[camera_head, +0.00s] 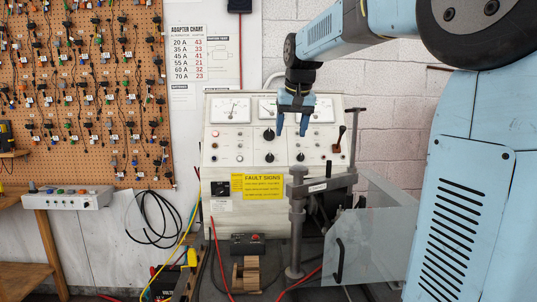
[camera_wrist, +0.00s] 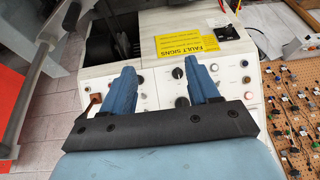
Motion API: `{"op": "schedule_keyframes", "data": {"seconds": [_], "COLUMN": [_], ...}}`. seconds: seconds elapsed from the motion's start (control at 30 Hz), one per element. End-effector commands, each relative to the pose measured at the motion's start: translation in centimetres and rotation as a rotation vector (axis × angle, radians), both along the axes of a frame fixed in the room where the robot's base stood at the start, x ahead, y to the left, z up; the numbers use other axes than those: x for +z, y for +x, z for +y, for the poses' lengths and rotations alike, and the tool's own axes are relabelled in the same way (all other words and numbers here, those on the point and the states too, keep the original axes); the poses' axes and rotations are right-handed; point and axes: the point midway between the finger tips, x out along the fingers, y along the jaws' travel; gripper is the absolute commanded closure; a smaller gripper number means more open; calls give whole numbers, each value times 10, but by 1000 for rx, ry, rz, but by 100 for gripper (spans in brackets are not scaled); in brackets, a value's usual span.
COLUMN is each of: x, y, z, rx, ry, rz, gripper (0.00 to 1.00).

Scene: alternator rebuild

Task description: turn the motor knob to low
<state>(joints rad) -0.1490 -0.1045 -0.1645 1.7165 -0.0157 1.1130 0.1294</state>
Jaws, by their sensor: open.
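The white test bench panel (camera_head: 225,150) carries several black knobs. A large knob (camera_head: 269,134) sits in the middle, with a smaller knob (camera_head: 269,157) below it and another knob (camera_head: 300,157) at lower right. Their labels are too small to read, so I cannot tell which is the motor knob. My gripper (camera_head: 291,131) is open and empty in front of the panel, fingers pointing down in the head view. In the wrist view my gripper (camera_wrist: 164,76) spans part of the panel, and a black knob (camera_wrist: 178,73) shows between the fingers, apart from them.
A lever (camera_head: 338,140) sticks out at the panel's right. A yellow fault signs label (camera_head: 258,186) is below the knobs. A metal post with a clamp (camera_head: 297,215) and a clear guard (camera_head: 370,245) stand in front at right. A pegboard of adapters (camera_head: 85,90) hangs at left.

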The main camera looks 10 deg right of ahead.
Motion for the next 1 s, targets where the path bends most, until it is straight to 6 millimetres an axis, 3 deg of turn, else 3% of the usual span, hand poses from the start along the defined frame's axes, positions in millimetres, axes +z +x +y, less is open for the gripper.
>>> {"op": "schedule_keyframes", "data": {"seconds": [0.03,0.2,0.4,0.67,1.0], "x": [2,9,9,5,-40], "y": [22,80,128,148,166], "z": [2,7,16,20,17], "rx": [-8,-35,-56,-67,-65], "ry": [-5,-20,-40,-49,-49], "rz": [6,18,26,28,30], "gripper": [40,40,40,40,40]}}
